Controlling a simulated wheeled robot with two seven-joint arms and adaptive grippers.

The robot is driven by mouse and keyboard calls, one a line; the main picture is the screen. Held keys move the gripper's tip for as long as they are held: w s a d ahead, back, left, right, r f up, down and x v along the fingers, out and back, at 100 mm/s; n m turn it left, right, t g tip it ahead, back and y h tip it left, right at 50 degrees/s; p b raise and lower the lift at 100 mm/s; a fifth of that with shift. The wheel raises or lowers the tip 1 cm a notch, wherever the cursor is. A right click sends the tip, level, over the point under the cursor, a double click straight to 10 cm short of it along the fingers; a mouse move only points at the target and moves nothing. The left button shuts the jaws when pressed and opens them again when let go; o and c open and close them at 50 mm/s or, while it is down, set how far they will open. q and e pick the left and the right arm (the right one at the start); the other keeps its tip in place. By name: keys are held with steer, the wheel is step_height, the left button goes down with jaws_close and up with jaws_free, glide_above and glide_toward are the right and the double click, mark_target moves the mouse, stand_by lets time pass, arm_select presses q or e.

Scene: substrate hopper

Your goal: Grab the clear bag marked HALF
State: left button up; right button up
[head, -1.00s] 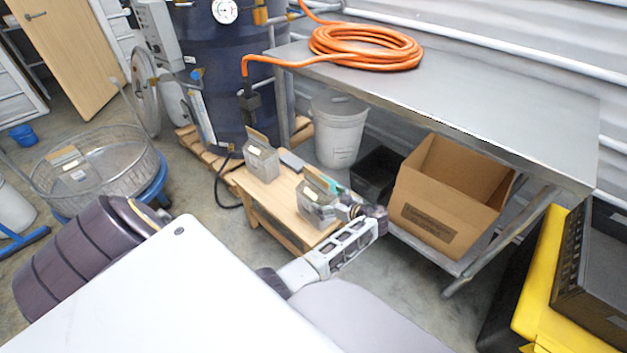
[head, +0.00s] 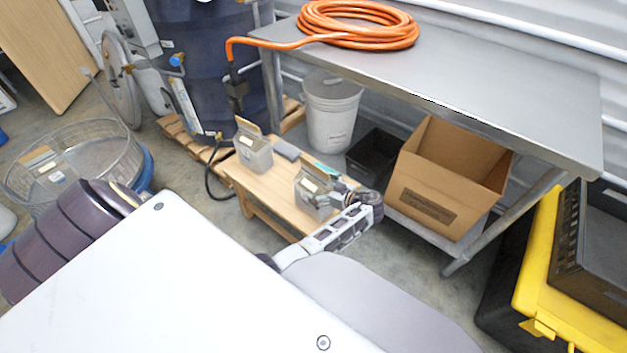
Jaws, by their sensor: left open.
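A clear bag (head: 311,192) with a pale label stands at the near right end of a low wooden bench (head: 262,183). A second clear bag (head: 253,150) with a pale label stands at the bench's far left end. A third one (head: 52,174) appears to be in the wire basket at the left. The labels are too small to read, so I cannot tell which says HALF. My left gripper (head: 350,197) is open, right beside the near bag and partly over its right side. Whether they touch is hidden. My right gripper is out of view.
A steel table (head: 480,90) with an orange hose (head: 360,28) overhangs the right. Under it are a white bucket (head: 332,112), a black bin (head: 378,153) and a cardboard box (head: 437,192). A wire basket (head: 100,135) stands left, a yellow case (head: 535,270) right.

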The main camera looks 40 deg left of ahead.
arm_select(q)
steer(key=c, duration=1.8)
steer(key=shift+w+r, duration=0.1)
steer(key=shift+r, duration=0.05)
steer(key=shift+c, duration=0.2)
